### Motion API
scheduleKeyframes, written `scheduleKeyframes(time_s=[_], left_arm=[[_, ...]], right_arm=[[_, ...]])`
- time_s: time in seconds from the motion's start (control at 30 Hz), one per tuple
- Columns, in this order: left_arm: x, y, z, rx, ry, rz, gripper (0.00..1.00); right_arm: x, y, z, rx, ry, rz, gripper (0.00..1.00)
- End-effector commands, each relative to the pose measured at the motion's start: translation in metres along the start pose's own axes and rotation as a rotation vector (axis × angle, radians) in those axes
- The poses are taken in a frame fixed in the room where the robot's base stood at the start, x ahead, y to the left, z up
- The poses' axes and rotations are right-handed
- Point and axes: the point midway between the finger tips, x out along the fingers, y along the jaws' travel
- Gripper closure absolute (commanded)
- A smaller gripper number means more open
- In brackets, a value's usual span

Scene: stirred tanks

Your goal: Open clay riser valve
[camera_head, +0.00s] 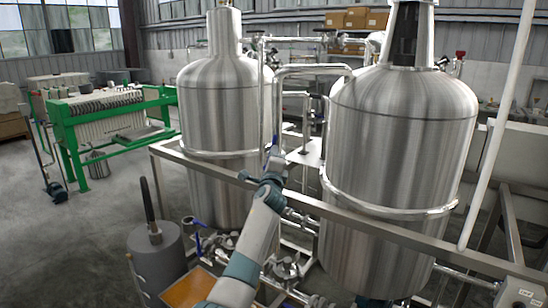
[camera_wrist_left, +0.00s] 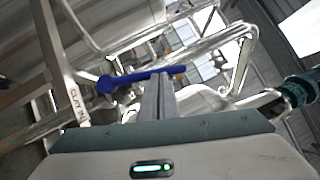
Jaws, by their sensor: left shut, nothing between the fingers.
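A blue valve lever (camera_wrist_left: 140,78) lies nearly level across the left wrist view, its round hub at the left end. A pale tag reading "CLAY IN" (camera_wrist_left: 78,104) is beside it on the left. My left gripper (camera_wrist_left: 158,88) is shut and empty, its fingertips at the lever's right part; I cannot tell whether they touch it. In the head view my left gripper (camera_head: 274,158) is up between the two steel tanks, by the riser pipes, and the lever there is too small to make out clearly. My right gripper is not in view.
The left tank (camera_head: 215,100) and right tank (camera_head: 400,130) stand close on both sides of my arm. A steel frame rail (camera_head: 390,232) crosses in front of them. Low pipes with another blue handle (camera_head: 198,243) and a grey drum (camera_head: 157,258) are below left.

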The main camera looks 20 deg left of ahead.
Motion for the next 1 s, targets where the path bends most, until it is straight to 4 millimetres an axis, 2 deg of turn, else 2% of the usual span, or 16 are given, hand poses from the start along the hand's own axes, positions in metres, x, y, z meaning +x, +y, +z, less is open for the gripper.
scheduleKeyframes(time_s=[0.3, 1.0], left_arm=[[0.0075, -0.0048, 0.0059, 0.001, 0.003, -0.006, 1.00], [0.0072, -0.0052, 0.0059, -0.001, 0.003, -0.008, 1.00]], right_arm=[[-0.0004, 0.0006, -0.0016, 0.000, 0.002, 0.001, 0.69], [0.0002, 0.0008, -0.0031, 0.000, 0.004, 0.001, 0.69]])
